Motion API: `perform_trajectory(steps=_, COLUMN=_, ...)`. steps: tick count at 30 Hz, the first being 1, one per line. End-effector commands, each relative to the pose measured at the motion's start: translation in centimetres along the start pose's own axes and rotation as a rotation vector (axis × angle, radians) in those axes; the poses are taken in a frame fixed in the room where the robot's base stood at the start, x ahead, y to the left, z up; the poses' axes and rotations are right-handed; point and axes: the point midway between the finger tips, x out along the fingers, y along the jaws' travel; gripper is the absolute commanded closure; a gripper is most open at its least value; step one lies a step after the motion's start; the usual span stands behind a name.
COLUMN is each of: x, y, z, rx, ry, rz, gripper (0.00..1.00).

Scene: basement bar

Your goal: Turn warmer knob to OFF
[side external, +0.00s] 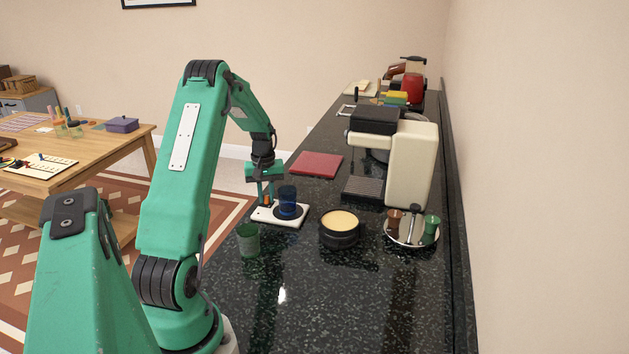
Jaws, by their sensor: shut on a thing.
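The warmer (264,215) is a small white base with a dark round plate, on the black counter. A blue glass (287,198) stands on its plate. My gripper (266,201) points down at the left part of the warmer, just left of the glass. Its fingers are shut on the warmer knob, which they mostly hide. I cannot read the knob's setting or any marks from this view.
A green glass (249,240) stands in front of the warmer, and a dark round tin (340,230) with a pale top sits to its right. A cream coffee machine (411,165) and a round tray (410,240) with two small cups are farther right. A red mat (316,164) lies behind.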

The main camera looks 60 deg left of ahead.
Motion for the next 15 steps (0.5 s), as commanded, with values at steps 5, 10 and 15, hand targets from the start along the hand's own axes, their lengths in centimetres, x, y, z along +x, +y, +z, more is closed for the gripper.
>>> perform_trajectory(steps=5, x=-0.11, y=0.03, z=-0.09, rx=0.0, ry=0.003, rz=0.001, gripper=0.63)
perform_trajectory(steps=10, x=-0.06, y=0.02, z=-0.05, rx=0.001, ry=0.002, rz=0.001, gripper=0.6)
perform_trajectory(steps=15, x=-0.11, y=0.01, z=-0.04, rx=0.001, ry=0.001, rz=0.001, gripper=0.6)
